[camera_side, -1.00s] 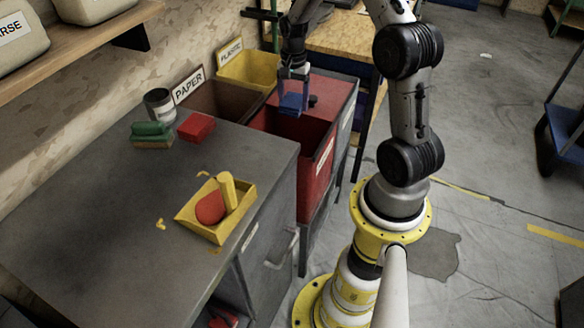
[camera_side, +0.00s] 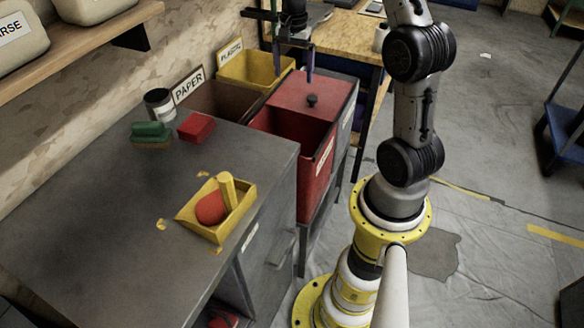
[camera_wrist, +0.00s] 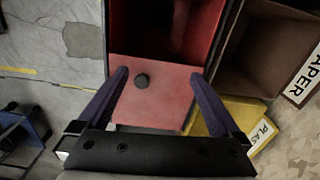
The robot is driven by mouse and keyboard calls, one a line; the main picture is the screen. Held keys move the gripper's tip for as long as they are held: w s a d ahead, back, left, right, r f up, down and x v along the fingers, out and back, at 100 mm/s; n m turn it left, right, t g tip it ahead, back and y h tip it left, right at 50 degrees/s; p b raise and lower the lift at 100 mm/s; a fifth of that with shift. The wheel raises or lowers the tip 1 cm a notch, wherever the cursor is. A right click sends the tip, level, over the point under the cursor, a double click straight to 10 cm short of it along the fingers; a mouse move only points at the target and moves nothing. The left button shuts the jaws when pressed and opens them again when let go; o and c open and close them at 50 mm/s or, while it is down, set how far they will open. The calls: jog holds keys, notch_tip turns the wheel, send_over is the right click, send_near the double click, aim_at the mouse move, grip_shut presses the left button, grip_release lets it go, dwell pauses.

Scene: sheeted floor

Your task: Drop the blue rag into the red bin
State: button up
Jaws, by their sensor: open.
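The red bin (camera_side: 318,180) stands past the end of the grey workbench, its front opening uncovered and dark inside. Its red lid (camera_side: 296,90) with a black knob covers the rear part. The bin also shows in the wrist view (camera_wrist: 222,45), at the top. My gripper (camera_side: 292,76) is open and empty, above the lid area. In the wrist view its two blue fingers (camera_wrist: 160,76) are spread apart over the lid. The blue rag is not visible in either view now; the bin's inside is too dark to show what lies there.
A brown paper bin (camera_side: 222,100) and a yellow plastic bin (camera_side: 262,70) stand left of and behind the red bin. The workbench (camera_side: 100,215) holds a yellow tray (camera_side: 238,212), a red block (camera_side: 196,127), a green-topped sponge (camera_side: 150,133) and a can (camera_side: 159,103).

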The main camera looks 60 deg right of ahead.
jog(key=shift+r, duration=2.05)
jog(key=s+a+r+n+t+h, duration=0.1)
jog(key=s+a+r+n+t, duration=0.15)
jog(key=a+r, duration=0.55)
jog(key=s+a+r+n+t, duration=0.15)
jog(key=a+r+n, duration=0.3)
jog(key=a, duration=0.55)
jog(key=s+a+f+n, duration=0.2)
jog(key=s+a+n, duration=0.1)
jog(key=s+n, duration=0.2)
jog(key=s+a+f+n+t+y, duration=0.1)
jog(key=s+a+n, duration=0.3)
jog(key=s, duration=0.4)
jog(key=shift+s+a+f+n+t, duration=0.15)
jog(key=shift+s+f+n+t, duration=0.15)
jog(key=shift+f+n, duration=0.45)
jog(key=shift+f, duration=0.1)
